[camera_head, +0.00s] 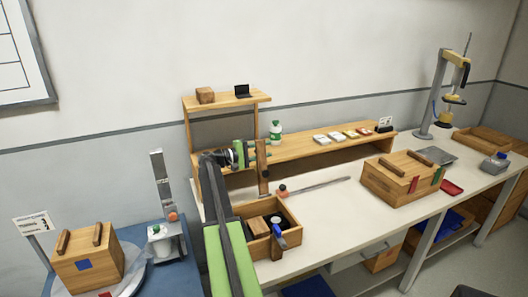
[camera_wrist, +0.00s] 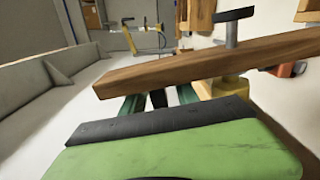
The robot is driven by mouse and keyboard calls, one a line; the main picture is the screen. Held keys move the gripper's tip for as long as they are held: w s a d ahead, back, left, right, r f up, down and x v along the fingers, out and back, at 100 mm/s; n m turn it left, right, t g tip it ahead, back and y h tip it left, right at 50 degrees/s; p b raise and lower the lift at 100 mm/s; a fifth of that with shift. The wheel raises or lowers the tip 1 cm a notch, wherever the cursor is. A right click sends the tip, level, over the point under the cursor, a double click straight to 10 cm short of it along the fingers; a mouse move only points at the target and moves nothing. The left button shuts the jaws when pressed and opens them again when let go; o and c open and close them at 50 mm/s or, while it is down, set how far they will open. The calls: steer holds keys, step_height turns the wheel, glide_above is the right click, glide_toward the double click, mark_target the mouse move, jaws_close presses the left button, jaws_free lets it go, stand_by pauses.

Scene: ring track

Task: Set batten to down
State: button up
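The batten is a brown wooden bar (camera_head: 263,182) that stands near upright in the head view, above the left end of the bench. My gripper (camera_head: 258,151) is at the batten's upper part. In the wrist view its green fingers (camera_wrist: 158,100) look apart, and the batten crosses in front of them and hides their tips.
An open wooden box (camera_head: 288,246) with dark items stands just below the batten. A wooden shelf (camera_head: 312,152) with a green-white bottle (camera_head: 276,131) and small packs is behind. A lidded wooden box (camera_head: 400,182) is to the right. The bench middle (camera_head: 335,215) is clear.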

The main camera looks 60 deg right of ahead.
steer(key=shift+c, duration=0.5)
jaws_close()
stand_by(0.7)
